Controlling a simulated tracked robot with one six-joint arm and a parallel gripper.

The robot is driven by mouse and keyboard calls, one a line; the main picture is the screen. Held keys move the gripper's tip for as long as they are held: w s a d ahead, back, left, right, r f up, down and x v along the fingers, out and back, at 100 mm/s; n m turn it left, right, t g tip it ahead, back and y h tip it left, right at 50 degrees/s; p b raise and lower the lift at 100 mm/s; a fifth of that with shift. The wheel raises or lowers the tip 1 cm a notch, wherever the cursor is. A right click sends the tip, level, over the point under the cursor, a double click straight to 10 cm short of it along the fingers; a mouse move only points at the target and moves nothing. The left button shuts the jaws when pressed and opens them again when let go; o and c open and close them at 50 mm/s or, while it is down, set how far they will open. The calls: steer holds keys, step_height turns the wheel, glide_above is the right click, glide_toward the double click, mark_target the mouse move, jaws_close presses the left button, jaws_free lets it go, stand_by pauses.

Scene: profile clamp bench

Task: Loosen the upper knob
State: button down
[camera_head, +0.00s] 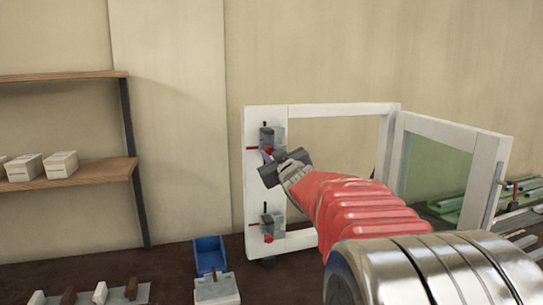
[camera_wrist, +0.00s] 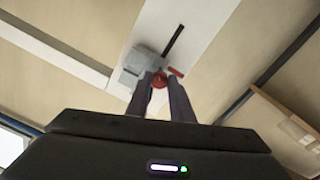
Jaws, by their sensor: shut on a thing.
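The white frame (camera_head: 300,110) stands upright on the bench with two grey clamps on its left post. The upper clamp (camera_head: 279,134) has a black bar and a red rod sticking out to the left. My gripper (camera_head: 267,158) reaches it from the front right, just below the clamp body. In the wrist view the fingers of my gripper (camera_wrist: 161,83) are shut on the red upper knob (camera_wrist: 159,78), next to the grey clamp body (camera_wrist: 138,65). The fingers partly hide the knob; in the head view it is covered by my gripper.
The lower clamp (camera_head: 277,218) with its own red knob (camera_head: 268,239) sits below my gripper. An open glazed sash (camera_head: 435,165) stands on the right. A blue bin (camera_head: 210,252) and grey block (camera_head: 216,290) lie on the bench. A shelf with boxes (camera_head: 60,163) is at left.

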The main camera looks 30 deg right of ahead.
steer(key=n, duration=1.1)
steer(key=shift+a+n+y, duration=0.1)
steer(key=shift+n+y, duration=0.2)
steer(key=shift+n, duration=2.2)
steer(key=c, duration=1.6)
jaws_free()
steer(key=shift+o, duration=0.2)
steer(key=shift+s, duration=0.1)
